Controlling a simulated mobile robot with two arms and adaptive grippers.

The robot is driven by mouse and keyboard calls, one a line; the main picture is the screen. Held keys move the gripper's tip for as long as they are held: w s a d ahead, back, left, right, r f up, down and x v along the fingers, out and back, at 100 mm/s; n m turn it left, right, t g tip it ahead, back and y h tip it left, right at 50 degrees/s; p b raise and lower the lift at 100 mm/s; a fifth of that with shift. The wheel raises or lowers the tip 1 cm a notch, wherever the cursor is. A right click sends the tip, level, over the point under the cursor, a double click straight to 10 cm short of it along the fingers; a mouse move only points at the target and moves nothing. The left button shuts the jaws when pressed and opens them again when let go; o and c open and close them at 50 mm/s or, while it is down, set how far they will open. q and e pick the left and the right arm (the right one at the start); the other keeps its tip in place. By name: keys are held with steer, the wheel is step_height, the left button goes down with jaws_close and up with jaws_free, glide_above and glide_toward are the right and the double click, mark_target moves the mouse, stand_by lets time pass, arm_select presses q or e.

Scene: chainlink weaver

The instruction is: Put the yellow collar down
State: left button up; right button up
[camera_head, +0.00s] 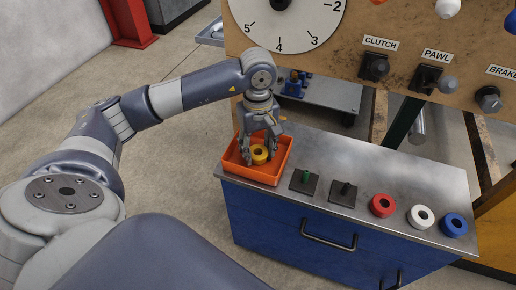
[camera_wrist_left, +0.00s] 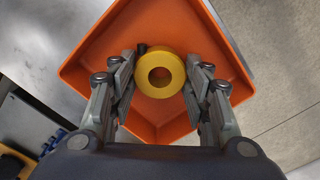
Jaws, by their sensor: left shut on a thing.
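The yellow collar (camera_head: 259,154) is a thick ring with a round hole. It is inside the orange tray (camera_head: 232,167), low down between the tray's walls. My left gripper (camera_head: 260,150) reaches down into the tray and is shut on the collar. In the left wrist view the collar (camera_wrist_left: 160,75) lies between the two fingertips (camera_wrist_left: 160,82), with the orange tray floor (camera_wrist_left: 110,50) around it. A small dark piece shows beside the collar at its upper left. I cannot tell whether the collar touches the tray floor. My right gripper is not in view.
The tray stands at the left end of the metal-topped blue cabinet (camera_head: 300,215). A panel with a dial (camera_head: 285,25) and levers rises behind.

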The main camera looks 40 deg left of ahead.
arm_select(q)
steer(key=shift+f, duration=0.15)
steer(key=o, duration=1.2)
steer(key=shift+o, duration=0.2)
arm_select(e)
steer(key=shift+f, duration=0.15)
arm_select(q)
steer(key=shift+r, duration=0.3)
step_height(320, 180, up, 12)
steer(key=p, duration=0.2)
steer(key=shift+f, duration=0.15)
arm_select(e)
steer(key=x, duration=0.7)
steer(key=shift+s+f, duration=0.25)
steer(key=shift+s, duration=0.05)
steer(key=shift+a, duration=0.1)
